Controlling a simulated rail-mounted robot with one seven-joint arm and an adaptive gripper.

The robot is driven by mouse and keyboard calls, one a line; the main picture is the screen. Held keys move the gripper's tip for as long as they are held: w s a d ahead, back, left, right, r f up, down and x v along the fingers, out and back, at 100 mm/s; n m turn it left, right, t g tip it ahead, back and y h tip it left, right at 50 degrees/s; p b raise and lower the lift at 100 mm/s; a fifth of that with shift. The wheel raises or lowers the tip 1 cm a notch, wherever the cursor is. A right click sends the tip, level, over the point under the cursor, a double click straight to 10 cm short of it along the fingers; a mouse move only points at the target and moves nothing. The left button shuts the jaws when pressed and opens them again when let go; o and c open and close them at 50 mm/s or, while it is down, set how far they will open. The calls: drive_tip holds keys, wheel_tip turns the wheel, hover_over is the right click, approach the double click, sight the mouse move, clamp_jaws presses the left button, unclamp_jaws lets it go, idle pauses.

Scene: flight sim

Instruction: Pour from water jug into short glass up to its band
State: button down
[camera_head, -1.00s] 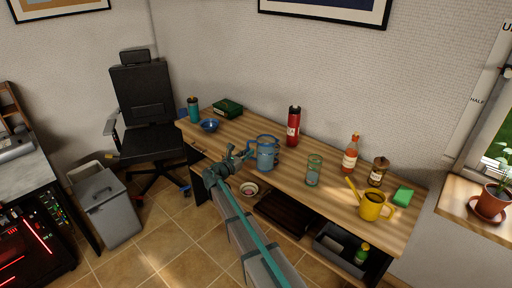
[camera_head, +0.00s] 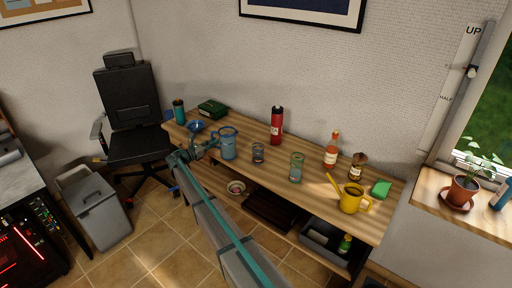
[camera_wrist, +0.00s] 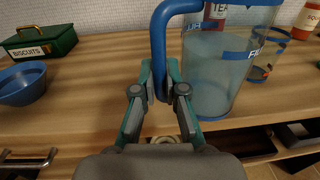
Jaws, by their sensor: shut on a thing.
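The water jug (camera_head: 229,144), clear with a blue rim and handle, is upright above or on the desk; I cannot tell whether its base touches. It holds pale bluish water, and its blue handle (camera_wrist: 158,50) is on the left in the wrist view. My gripper (camera_head: 207,150) is shut on that handle; its fingers also show in the wrist view (camera_wrist: 160,85). The short glass (camera_head: 258,152) stands just right of the jug, apart from it in the head view. In the wrist view it is partly hidden behind the jug. Its fill level is unclear.
A taller glass (camera_head: 297,167), red tea flask (camera_head: 277,126), sauce bottle (camera_head: 331,150), brown jar (camera_head: 357,167) and yellow watering can (camera_head: 351,199) stand to the right on the wooden desk (camera_head: 320,200). A blue bowl (camera_head: 196,127) and green biscuit box (camera_head: 212,109) are left.

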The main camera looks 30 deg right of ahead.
sight(226, 131)
drive_tip(key=shift+r, duration=0.2)
drive_tip(key=shift+s+d+r+m+y, duration=0.15)
drive_tip(key=shift+r+m+y, duration=0.15)
drive_tip(key=shift+r+m, duration=0.2)
drive_tip(key=shift+s+d+r+m+y, duration=0.15)
drive_tip(key=shift+r+m+y, duration=0.15)
drive_tip(key=shift+r+m, duration=0.15)
drive_tip(key=shift+s+d+r+m+y, duration=0.35)
drive_tip(key=shift+d+r+m+y, duration=0.15)
drive_tip(key=shift+r+m, duration=0.25)
drive_tip(key=shift+s+d+r+m+y+b, duration=0.3)
drive_tip(key=shift+s+d+r+m+y, duration=0.25)
drive_tip(key=shift+d+r+m+y, duration=0.25)
drive_tip(key=shift+s+d, duration=0.2)
drive_tip(key=shift+d, duration=0.1)
drive_tip(key=shift+s+d+r+m+y, duration=0.35)
drive_tip(key=shift+d+r+m+y, duration=0.15)
drive_tip(key=shift+r+m+y, duration=0.15)
drive_tip(key=shift+s+d+r+m+t+y+p, duration=0.1)
drive_tip(key=shift+d+r+m+t+y, duration=0.15)
drive_tip(key=shift+r, duration=0.25)
drive_tip(key=shift+s+d+r+m+y+p, duration=0.15)
drive_tip(key=shift+r+m+y, duration=0.15)
drive_tip(key=shift+r, duration=0.2)
drive_tip(key=shift+s+d+r+m+t+y+p, duration=0.15)
drive_tip(key=shift+r+m+y, duration=0.15)
drive_tip(key=shift+r, duration=0.2)
idle(2.8)
